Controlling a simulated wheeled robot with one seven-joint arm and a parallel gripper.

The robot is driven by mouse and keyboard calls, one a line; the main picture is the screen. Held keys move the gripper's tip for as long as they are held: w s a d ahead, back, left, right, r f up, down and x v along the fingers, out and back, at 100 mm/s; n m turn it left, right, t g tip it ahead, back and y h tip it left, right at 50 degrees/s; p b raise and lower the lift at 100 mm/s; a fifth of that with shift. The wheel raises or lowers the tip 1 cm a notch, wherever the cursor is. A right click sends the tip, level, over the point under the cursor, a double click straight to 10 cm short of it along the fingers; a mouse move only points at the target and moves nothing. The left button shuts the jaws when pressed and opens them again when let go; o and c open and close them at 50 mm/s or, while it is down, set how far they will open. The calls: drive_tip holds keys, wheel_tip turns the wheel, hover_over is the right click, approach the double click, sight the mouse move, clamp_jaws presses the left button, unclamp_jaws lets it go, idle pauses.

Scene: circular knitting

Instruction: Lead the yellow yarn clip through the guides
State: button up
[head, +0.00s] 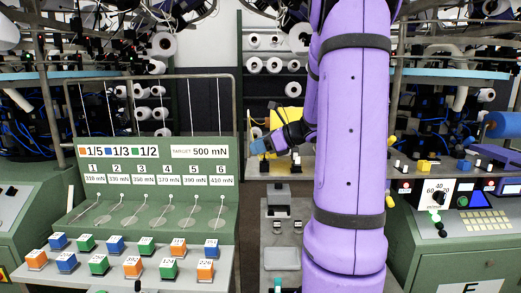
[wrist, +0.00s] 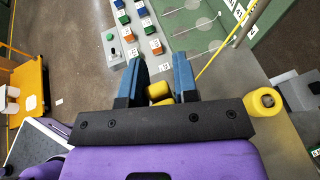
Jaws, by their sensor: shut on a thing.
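My gripper (head: 260,146) has blue fingers and is raised in the middle of the head view, right of the green tension panel (head: 155,153). In the wrist view my gripper (wrist: 157,68) is shut on the yellow yarn clip (wrist: 158,90), which sits between the fingers near their base. The clip is hidden or too small to make out in the head view. A thin yellow yarn (wrist: 228,42) runs at a slant beside the right finger in the wrist view. I cannot clearly make out the guides.
Colored blocks (head: 131,265) stand in rows on the bench in front of the panel. A tubular frame (head: 236,110) rises around the panel. A yellow spool (wrist: 262,103) is right of my gripper in the wrist view. A control console (head: 465,215) stands at right.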

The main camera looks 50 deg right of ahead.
drive_tip(key=r, duration=0.3)
drive_tip(key=shift+s+d+r, duration=0.1)
drive_tip(key=shift+s+r, duration=0.05)
drive_tip(key=shift+s, duration=0.25)
drive_tip(key=s+d+r, duration=0.1)
drive_tip(key=s+d, duration=0.1)
drive_tip(key=s, duration=1.3)
drive_tip(key=shift+d+r, duration=0.2)
drive_tip(key=shift+d, duration=0.15)
drive_tip(key=shift+o, duration=1)
drive_tip(key=shift+w, duration=0.1)
drive_tip(key=shift+c, duration=0.5)
